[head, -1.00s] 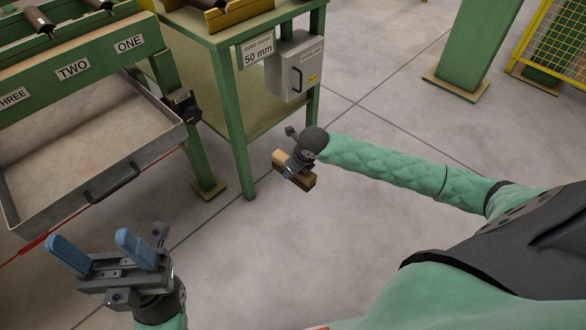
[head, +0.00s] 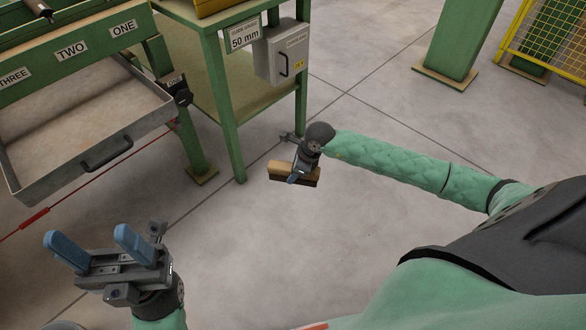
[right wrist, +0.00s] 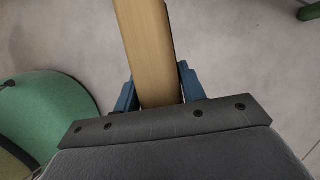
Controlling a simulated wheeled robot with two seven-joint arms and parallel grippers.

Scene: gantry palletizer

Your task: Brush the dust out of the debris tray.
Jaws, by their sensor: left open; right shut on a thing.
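The debris tray (head: 60,150) is a shallow grey metal drawer with a black handle (head: 106,153), pulled out under the green frame at the left. Its floor looks dull and brownish; I cannot make out separate dust. My right gripper (head: 294,176) is shut on a brush (head: 278,169) with a wooden back and dark bristles facing down. It holds the brush above the floor, to the right of the tray and apart from it. The wooden part also shows between the blue fingers in the right wrist view (right wrist: 147,50). My left gripper (head: 98,248) is open and empty, in front of the tray.
A green table (head: 225,110) with legs stands between the tray and the brush. A grey box (head: 281,52) hangs on its side. A red line (head: 36,217) runs on the floor below the tray. Open floor (head: 370,250) lies in the middle.

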